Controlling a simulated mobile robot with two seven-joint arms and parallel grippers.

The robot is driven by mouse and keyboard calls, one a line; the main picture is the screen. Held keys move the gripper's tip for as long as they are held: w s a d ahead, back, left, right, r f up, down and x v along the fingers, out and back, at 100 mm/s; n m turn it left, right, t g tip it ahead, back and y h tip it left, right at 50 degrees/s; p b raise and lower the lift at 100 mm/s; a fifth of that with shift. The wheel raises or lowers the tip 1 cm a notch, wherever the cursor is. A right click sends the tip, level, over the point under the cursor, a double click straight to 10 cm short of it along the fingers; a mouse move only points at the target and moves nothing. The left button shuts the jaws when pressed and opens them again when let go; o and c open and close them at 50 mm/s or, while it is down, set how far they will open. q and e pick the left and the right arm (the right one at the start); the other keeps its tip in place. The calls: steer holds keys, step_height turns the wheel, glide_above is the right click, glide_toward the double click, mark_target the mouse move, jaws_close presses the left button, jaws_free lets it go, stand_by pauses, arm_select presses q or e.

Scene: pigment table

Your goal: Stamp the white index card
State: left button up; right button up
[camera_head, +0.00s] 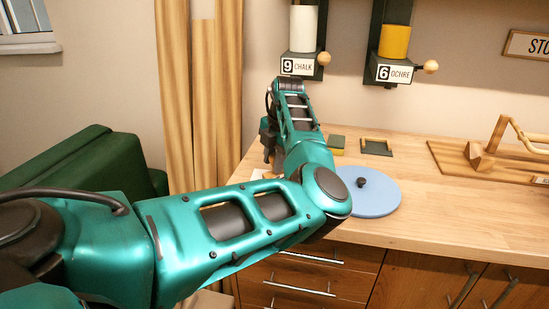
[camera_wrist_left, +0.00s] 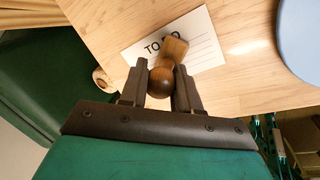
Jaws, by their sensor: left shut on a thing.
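In the left wrist view, my left gripper (camera_wrist_left: 160,92) is shut on a wooden stamp (camera_wrist_left: 161,82) by its round dark knob. The stamp's block (camera_wrist_left: 175,48) reaches over the white index card (camera_wrist_left: 204,50) and covers part of its "TO DO" heading. I cannot tell whether the block touches the card. The card lies on the wooden table near its edge. In the head view, my left gripper (camera_head: 268,138) is mostly hidden by my own arm, and only a sliver of the card (camera_head: 257,174) shows. My right gripper is not in view.
A blue round disc (camera_head: 372,198) with a black knob lies right of my arm. A green and yellow block (camera_head: 337,145) and a dark green tray (camera_head: 376,147) sit behind. A wooden rack (camera_head: 485,158) stands far right. Chalk (camera_head: 303,30) and ochre (camera_head: 394,42) dispensers hang above.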

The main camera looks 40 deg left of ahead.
arm_select(q)
steer(key=shift+a+p+v, duration=0.25)
steer(key=shift+p+v, duration=0.8)
steer(key=shift+v, duration=0.1)
steer(key=shift+a+p+v, duration=0.25)
steer(key=shift+p+v, duration=0.75)
steer(key=shift+v, duration=0.15)
steer(key=shift+w+r, duration=0.1)
steer(key=shift+r, duration=0.15)
steer(key=shift+v, duration=0.8)
steer(key=shift+a, duration=0.2)
